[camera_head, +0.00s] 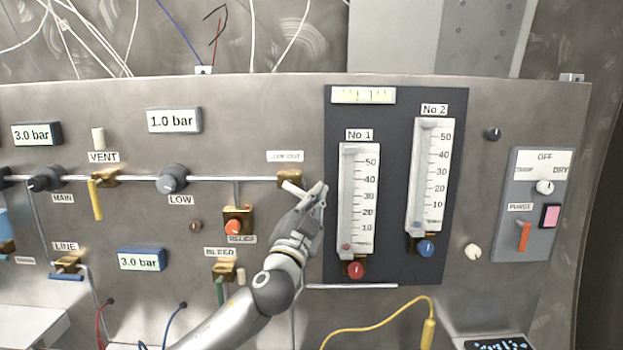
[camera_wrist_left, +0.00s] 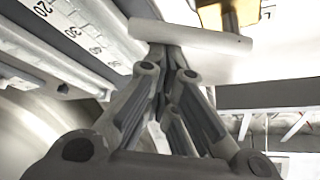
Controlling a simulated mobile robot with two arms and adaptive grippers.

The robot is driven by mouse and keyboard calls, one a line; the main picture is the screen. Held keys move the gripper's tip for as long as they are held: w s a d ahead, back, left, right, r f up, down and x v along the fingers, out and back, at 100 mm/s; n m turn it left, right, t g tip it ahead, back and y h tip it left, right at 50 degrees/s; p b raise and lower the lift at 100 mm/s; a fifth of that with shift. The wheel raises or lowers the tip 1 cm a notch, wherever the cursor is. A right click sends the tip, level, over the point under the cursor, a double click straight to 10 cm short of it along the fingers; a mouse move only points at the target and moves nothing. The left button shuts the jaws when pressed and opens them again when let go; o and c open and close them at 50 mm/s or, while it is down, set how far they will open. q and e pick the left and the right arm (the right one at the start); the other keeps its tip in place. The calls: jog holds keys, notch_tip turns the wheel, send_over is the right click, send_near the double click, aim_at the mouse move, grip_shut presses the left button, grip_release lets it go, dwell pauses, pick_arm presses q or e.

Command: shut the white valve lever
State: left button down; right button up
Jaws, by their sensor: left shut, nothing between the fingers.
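The white valve lever (camera_head: 293,188) sticks out from a brass valve (camera_head: 288,180) on the pipe, under a label that seems to read "LOW OUT". It slants down to the right. My left gripper (camera_head: 321,192) is shut and empty, just right of the lever's free end and in front of the panel. In the left wrist view the lever (camera_wrist_left: 190,35) lies as a pale bar across the tips of my shut fingers (camera_wrist_left: 168,52), very close to them; I cannot tell whether they touch. The brass valve shows behind it. My right gripper is not in view.
A dark board with two flow gauges (camera_head: 357,205) stands right of my gripper, with a red knob (camera_head: 355,270) below. An orange relief knob (camera_head: 233,227) and a bleed valve (camera_head: 224,268) are to the left. A yellow cable (camera_head: 375,328) hangs below.

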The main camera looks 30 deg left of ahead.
pick_arm(q)
jog(key=shift+s+a+f+m+g+h+p, duration=0.3)
jog(key=shift+a+f+m+h, duration=0.35)
jog(key=shift+m, duration=0.4)
jog(key=shift+s+a+f+m+g+h+p, duration=0.3)
jog(key=shift+f+m+h, duration=0.2)
jog(key=shift+f+m, duration=0.4)
jog(key=shift+s+a+f+m+g+h+p, duration=0.25)
jog(key=shift+a+f+m+h, duration=0.3)
jog(key=shift+m, duration=0.6)
jog(key=shift+a, duration=0.1)
